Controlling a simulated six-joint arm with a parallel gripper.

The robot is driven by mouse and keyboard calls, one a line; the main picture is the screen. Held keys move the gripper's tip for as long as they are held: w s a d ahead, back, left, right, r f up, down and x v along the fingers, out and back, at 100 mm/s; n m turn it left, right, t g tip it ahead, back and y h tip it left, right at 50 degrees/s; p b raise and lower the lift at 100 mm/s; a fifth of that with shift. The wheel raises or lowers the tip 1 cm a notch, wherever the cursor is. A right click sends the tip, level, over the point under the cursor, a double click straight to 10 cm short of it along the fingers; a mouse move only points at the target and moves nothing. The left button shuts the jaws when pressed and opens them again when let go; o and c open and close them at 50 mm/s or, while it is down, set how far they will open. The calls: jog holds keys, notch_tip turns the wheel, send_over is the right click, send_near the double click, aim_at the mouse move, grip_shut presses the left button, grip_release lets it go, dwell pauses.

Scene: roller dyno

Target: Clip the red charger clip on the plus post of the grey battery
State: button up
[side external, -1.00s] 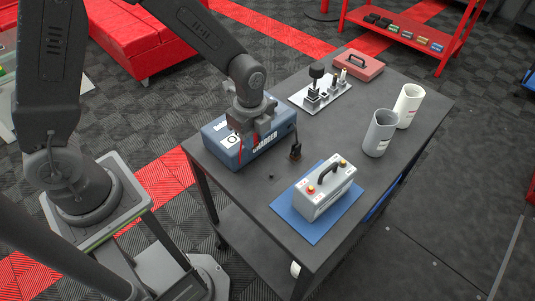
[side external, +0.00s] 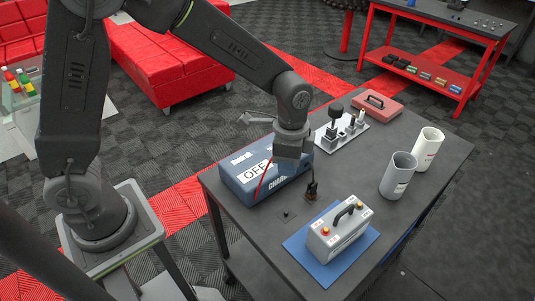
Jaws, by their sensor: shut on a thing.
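The grey battery (side external: 338,238) stands upright on a blue mat (side external: 309,265) at the table's front, with a black handle on top. A red-based post (side external: 325,231) is at its near left end and an orange-yellow post (side external: 361,206) at its far right end; their plus and minus marks are too small to read. My gripper (side external: 287,158) is over the blue charger (side external: 262,174), apart from the battery and to its upper left. It is shut on the red clip, which its body mostly hides.
A black clip (side external: 312,190) stands on a small brown block between charger and battery. A small dark knob (side external: 287,214) is nearby. Two cups, grey (side external: 398,176) and white (side external: 427,149), stand right. A metal plate with fittings (side external: 341,134) and red toolbox (side external: 377,106) are behind.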

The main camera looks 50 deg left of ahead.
aim_at(326, 229)
jog(key=s+d+r+n, duration=0.1)
jog(key=d+r+n, duration=0.1)
jog(key=d+n, duration=0.4)
jog(key=s+d+r+n, duration=0.15)
jog(key=d+n, duration=0.25)
jog(key=d, duration=0.4)
jog(key=shift+w+d+f, duration=0.1)
jog(key=shift+w+f, duration=0.05)
jog(key=shift+f, duration=3.05)
jog(key=shift+f, duration=0.75)
jog(key=o, duration=1)
jog(key=shift+r, duration=0.1)
notch_tip(326, 229, up, 14)
